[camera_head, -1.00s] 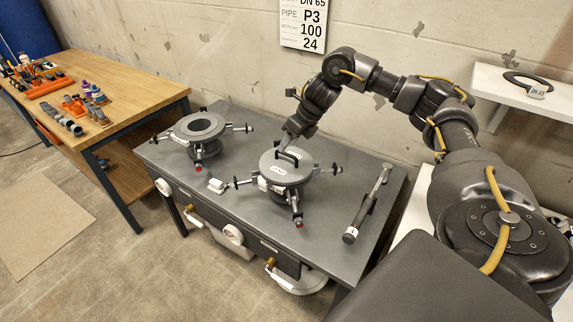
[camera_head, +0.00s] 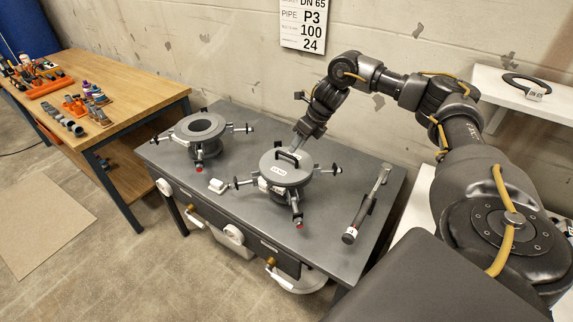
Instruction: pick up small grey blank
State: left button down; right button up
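A grey round blank (camera_head: 291,173) with a black bar handle (camera_head: 287,157) and a white label lies on top of the right-hand pipe fixture on the grey bench. My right gripper (camera_head: 297,147) is just behind and to the right of the handle, close above the blank's far edge. Its fingers are small and partly hidden, so I cannot tell whether they are open or shut. The handle shows clear of the gripper. My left gripper is not in view.
A second fixture with an open ring (camera_head: 199,125) stands at the left of the grey bench (camera_head: 330,225). A torque-wrench-like tool (camera_head: 366,207) lies at the right. A wooden bench (camera_head: 130,85) with several parts is at left. A white shelf (camera_head: 545,103) holds a dark ring (camera_head: 522,80).

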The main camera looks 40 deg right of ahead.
aim_at(292, 164)
jog(key=shift+w+a+f+p, duration=0.1)
jog(key=shift+w+f+p, duration=0.1)
jog(key=shift+f+p, duration=0.1)
jog(key=x, duration=0.1)
jog(key=p+x, duration=0.1)
jog(key=x, duration=0.1)
jog(key=shift+w+f, duration=0.25)
jog(key=shift+w, duration=0.1)
jog(key=shift+w+f, duration=0.15)
jog(key=shift+f, duration=0.25)
grip_shut()
jog(key=shift+r, duration=0.1)
dwell(0.5)
